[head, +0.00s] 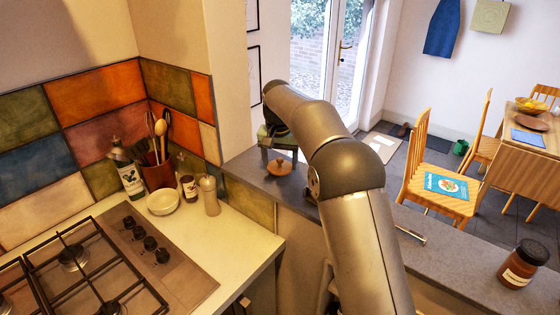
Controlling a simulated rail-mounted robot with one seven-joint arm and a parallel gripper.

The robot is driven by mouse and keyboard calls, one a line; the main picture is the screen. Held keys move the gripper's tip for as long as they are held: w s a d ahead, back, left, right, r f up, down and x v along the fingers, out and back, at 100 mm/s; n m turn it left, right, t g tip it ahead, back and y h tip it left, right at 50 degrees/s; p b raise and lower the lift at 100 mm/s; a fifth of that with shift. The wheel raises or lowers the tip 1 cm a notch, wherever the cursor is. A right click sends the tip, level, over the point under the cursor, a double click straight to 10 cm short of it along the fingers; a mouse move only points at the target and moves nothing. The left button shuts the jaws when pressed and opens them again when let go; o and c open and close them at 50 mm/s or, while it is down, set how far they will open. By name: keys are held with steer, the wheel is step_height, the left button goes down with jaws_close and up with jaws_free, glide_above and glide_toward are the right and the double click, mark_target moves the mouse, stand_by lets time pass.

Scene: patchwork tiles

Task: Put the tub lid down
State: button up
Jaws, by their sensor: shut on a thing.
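My gripper (279,158) is at the end of my arm, pointing down over the grey ledge (245,168) near the wall corner. The tub lid (280,168) is a small, round, brown, wood-like disc with a knob. It is at the fingertips, and my gripper is shut on it. The lid looks level and is very low over the ledge. I cannot tell whether its underside touches the ledge. No open tub is clearly visible.
A brown jar (522,264) stands at the ledge's right end. A metal utensil (411,235) lies on the ledge right of my arm. Left and lower are a pepper mill (209,196), white bowl (163,202), bottles, a utensil pot (158,172) and the hob (90,265).

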steer(key=shift+f, duration=0.5)
steer(key=shift+f, duration=0.15)
steer(key=o, duration=0.9)
steer(key=shift+o, duration=0.2)
